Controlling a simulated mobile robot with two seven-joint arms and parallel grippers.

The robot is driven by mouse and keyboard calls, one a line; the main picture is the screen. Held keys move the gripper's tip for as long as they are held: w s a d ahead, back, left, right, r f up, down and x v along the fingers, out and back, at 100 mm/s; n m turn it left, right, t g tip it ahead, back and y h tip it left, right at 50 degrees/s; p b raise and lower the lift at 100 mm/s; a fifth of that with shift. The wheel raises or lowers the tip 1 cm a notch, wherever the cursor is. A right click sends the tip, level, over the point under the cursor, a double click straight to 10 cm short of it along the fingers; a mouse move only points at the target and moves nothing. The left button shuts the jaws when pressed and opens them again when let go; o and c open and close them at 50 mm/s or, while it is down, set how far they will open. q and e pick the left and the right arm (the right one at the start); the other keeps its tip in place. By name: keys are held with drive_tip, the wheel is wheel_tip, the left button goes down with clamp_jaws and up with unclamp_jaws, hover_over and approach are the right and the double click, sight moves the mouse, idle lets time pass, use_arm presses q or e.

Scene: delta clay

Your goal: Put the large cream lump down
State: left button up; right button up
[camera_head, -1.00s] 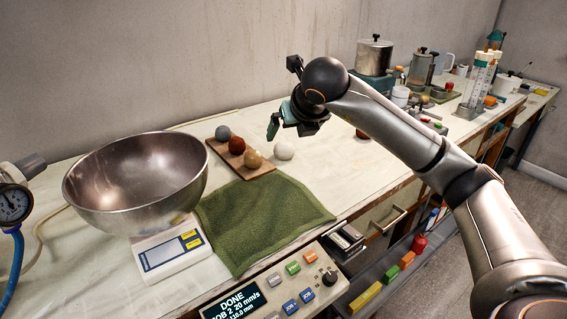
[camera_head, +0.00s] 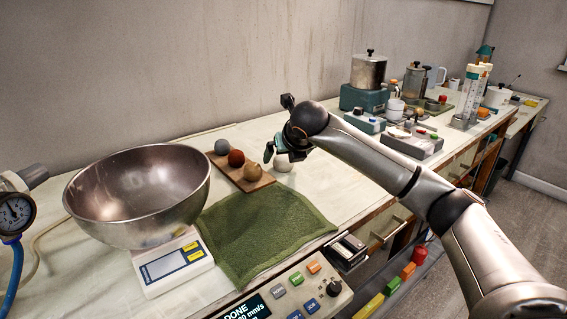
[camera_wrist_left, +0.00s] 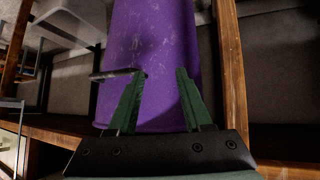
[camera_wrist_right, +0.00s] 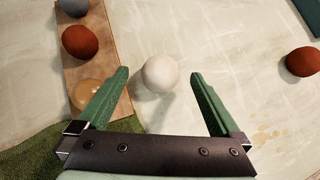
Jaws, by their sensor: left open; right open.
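The large cream lump (camera_wrist_right: 160,73) rests on the pale bench top, just right of the wooden board (camera_head: 262,182). In the head view the cream lump (camera_head: 284,165) is partly hidden by my right gripper (camera_head: 282,150). In the right wrist view my right gripper (camera_wrist_right: 160,92) is open, with its fingers on either side of the lump and clear gaps beside it. I cannot tell the height of the fingertips above the bench. My left gripper (camera_wrist_left: 161,72) is open and empty, facing a purple container (camera_wrist_left: 155,45); it is not in the head view.
The board holds a grey ball (camera_head: 222,146), a red-brown ball (camera_head: 236,158) and a tan ball (camera_head: 254,171). A green towel (camera_head: 265,225), steel bowl (camera_head: 140,195) and scale (camera_head: 172,262) stand left and front. Another red-brown lump (camera_wrist_right: 302,62) lies right.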

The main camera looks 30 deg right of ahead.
sight(284, 156)
drive_tip(key=shift+x, duration=1.75)
drive_tip(key=c, duration=1.4)
drive_tip(key=shift+r, duration=0.1)
clamp_jaws()
drive_tip(key=shift+r, duration=0.1)
